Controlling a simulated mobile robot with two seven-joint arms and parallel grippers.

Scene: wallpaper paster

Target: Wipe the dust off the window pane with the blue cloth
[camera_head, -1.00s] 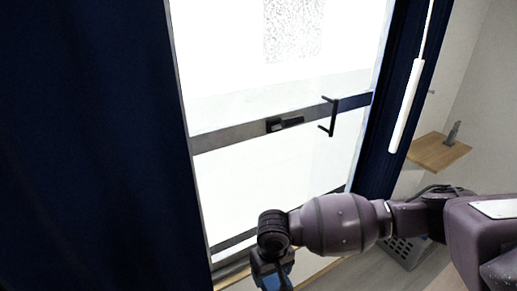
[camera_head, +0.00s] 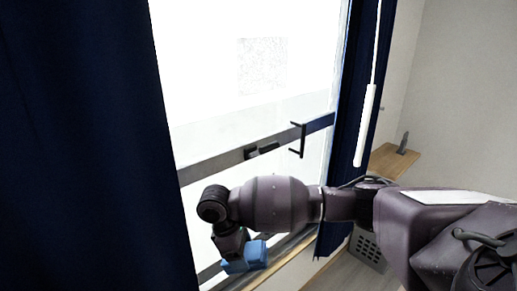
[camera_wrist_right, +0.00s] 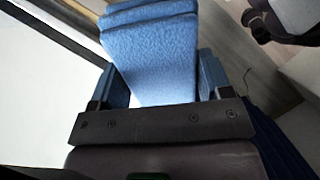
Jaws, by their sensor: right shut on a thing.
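The window pane (camera_head: 225,105) is bright and stands between dark blue curtains in the head view. A grey speckled square of dust (camera_head: 263,66) shows on its upper part. My right gripper (camera_head: 238,258) is low in front of the window, near the sill. It is shut on the blue cloth (camera_head: 246,257), which is folded thick. In the right wrist view the cloth (camera_wrist_right: 152,50) sticks out between the two fingers (camera_wrist_right: 158,88). The cloth is well below the dust patch. My left gripper is in neither view.
A dark crossbar (camera_head: 215,163) with a latch and a black handle (camera_head: 300,140) crosses the window. Dark blue curtains hang at left (camera_head: 85,150) and right (camera_head: 350,150). A white rod (camera_head: 365,125) hangs at the right curtain. A wooden shelf (camera_head: 392,162) stands at right.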

